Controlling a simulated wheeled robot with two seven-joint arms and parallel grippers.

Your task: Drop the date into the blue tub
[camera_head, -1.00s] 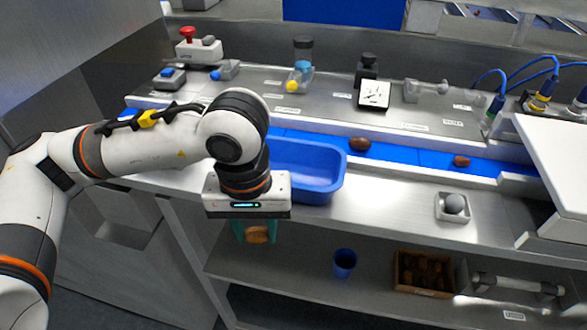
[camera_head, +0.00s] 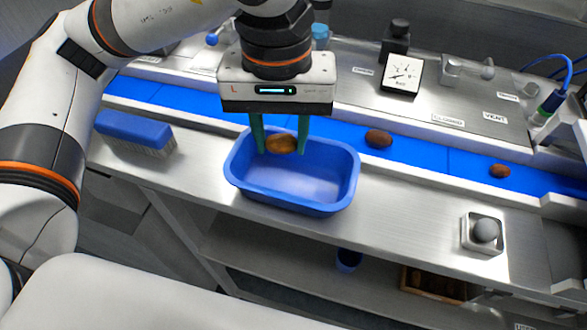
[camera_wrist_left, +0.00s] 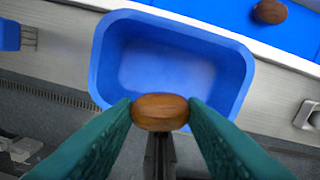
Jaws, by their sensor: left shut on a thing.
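My left gripper (camera_head: 281,146) has green fingers and is shut on a brown date (camera_head: 281,143). In the head view the date shows over the far part of the blue tub (camera_head: 334,209). In the left wrist view the date (camera_wrist_left: 160,111) is pinched between both fingertips, and the tub (camera_wrist_left: 243,70) lies below and beyond it, its near rim partly hidden by the fingers and date. The tub's visible floor is empty. It stands on the steel counter in front of the blue conveyor. My right gripper does not show.
Two more dates lie on the blue conveyor belt (camera_head: 440,161), one near the tub (camera_head: 378,139) and one further right (camera_head: 499,171). A blue brush (camera_head: 135,130) lies left of the tub. A white holder with a grey ball (camera_head: 486,231) sits on the counter at right.

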